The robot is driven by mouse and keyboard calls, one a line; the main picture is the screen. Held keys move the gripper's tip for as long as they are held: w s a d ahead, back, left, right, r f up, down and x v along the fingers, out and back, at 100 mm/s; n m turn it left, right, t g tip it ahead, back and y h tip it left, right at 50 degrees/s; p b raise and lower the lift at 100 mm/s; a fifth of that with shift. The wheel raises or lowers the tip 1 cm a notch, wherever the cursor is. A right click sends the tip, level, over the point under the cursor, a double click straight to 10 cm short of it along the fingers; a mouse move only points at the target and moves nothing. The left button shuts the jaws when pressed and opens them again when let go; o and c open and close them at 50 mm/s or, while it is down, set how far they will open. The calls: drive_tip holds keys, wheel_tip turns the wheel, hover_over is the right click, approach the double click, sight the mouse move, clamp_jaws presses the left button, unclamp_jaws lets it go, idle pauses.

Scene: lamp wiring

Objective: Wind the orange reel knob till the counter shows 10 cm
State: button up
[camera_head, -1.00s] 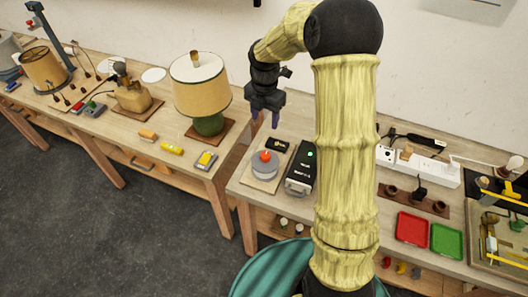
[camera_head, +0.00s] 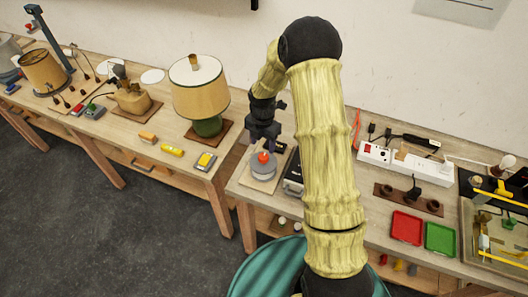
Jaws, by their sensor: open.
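The orange reel knob (camera_head: 264,157) sits on top of a grey reel (camera_head: 263,171) on a light board (camera_head: 246,178) near the left end of the right table. My gripper (camera_head: 268,148) points down just above and behind the knob, with its fingers close to it. Whether they touch the knob I cannot tell. The gripper is open.
A lamp with a tan shade (camera_head: 201,95) stands on the left table. A red tray (camera_head: 407,228), a green tray (camera_head: 441,239) and a white power strip (camera_head: 404,164) lie to the right. My arm crosses the middle of the view.

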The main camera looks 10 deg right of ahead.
sight(264, 156)
wheel_tip(264, 156, down, 7)
drive_tip(key=shift+d+p, duration=0.1)
drive_tip(key=shift+p, duration=0.85)
drive_tip(key=shift+c, duration=0.3)
drive_tip(key=c, duration=0.9)
